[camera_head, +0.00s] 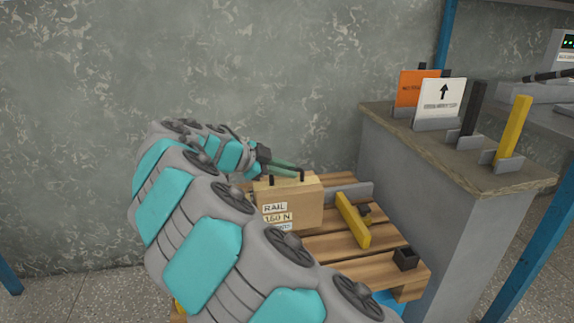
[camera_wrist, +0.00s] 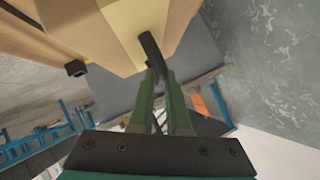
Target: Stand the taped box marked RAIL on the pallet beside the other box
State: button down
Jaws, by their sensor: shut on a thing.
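The tan box marked RAIL (camera_head: 300,205) appears upright at the pallet (camera_head: 390,260), with white labels on its front and two dark handles on top. My gripper (camera_head: 298,170) reaches over its top from the left, its green fingers at the right handle. In the wrist view, my gripper (camera_wrist: 161,74) is shut on a black handle (camera_wrist: 150,48) of a tan box with a yellowish tape strip (camera_wrist: 132,25). Whether the box's underside touches the pallet is unclear. My arm covers the pallet's left part, and no second box can be made out in the head view.
A yellow bar (camera_head: 352,220), a grey plate (camera_head: 350,193) and a small black block (camera_head: 405,258) are on the pallet, right of the box. A grey counter (camera_head: 455,140) with signs and upright bars stands close on the right. A concrete wall (camera_head: 280,80) is behind.

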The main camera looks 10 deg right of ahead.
aim_at(292, 182)
jog(key=shift+f, duration=0.85)
jog(key=shift+f+b, duration=0.65)
jog(key=shift+b, duration=0.5)
jog(key=c, duration=0.9)
grip_release()
jog(key=shift+s+f, duration=0.1)
jog(key=shift+f, duration=0.05)
